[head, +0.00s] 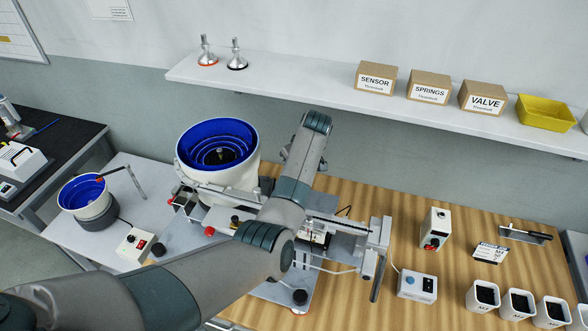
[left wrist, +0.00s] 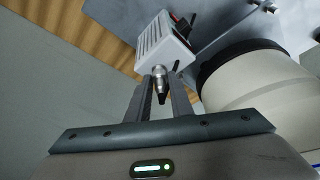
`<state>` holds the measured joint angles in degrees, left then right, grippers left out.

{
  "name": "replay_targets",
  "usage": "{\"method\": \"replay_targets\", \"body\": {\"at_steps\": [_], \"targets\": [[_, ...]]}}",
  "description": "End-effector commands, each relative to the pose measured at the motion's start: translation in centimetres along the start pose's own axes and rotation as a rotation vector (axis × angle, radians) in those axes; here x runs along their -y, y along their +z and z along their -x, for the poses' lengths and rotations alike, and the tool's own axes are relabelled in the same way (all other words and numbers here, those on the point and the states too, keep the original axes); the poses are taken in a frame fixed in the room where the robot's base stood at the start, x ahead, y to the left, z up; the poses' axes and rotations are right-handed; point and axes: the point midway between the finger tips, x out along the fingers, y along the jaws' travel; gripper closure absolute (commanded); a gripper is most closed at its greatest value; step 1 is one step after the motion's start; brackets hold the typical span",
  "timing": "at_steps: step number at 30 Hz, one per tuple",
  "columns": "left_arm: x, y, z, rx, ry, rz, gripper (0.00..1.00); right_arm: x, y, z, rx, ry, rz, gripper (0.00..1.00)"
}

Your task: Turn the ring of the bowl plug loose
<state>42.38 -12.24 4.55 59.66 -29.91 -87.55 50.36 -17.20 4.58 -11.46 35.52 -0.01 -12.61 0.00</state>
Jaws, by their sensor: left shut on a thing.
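In the left wrist view the bowl plug (left wrist: 160,83), with a metal ring and a dark tapered end, sits at the face of a light grey box (left wrist: 163,45). My left gripper (left wrist: 160,92) has its two fingers on either side of the plug and is shut on its ring. The bowl's pale wall also shows at right in the left wrist view (left wrist: 258,92). My right gripper is in neither view.
The wooden bench (head: 385,215) holds the gantry machine, a control box (head: 416,287) and several white cups at right. A smaller blue bowl (head: 84,196) stands at left. A wall shelf (head: 300,88) with boxes runs behind.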

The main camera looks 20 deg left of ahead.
Motion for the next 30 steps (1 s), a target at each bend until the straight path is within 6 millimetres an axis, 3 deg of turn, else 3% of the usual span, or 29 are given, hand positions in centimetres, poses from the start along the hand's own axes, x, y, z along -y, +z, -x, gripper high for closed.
{"method": "replay_targets", "body": {"at_steps": [9, 23, 24, 25, 30], "targets": [[-0.24, 0.03, 0.00, 0.000, -0.044, 0.112, 1.00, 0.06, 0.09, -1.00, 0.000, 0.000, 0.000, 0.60], [-0.20, -0.03, 0.04, 0.000, -0.050, 0.124, 1.00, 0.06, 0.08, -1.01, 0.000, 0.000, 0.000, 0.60], [-0.20, -0.03, 0.04, 0.000, -0.050, 0.124, 0.71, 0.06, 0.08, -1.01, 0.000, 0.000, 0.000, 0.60], [-0.20, -0.03, 0.04, 0.000, -0.050, 0.124, 0.64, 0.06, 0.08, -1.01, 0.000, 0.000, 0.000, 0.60], [-0.18, -0.02, 0.03, 0.000, -0.050, 0.124, 0.61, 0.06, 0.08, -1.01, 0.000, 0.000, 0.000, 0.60]]}}
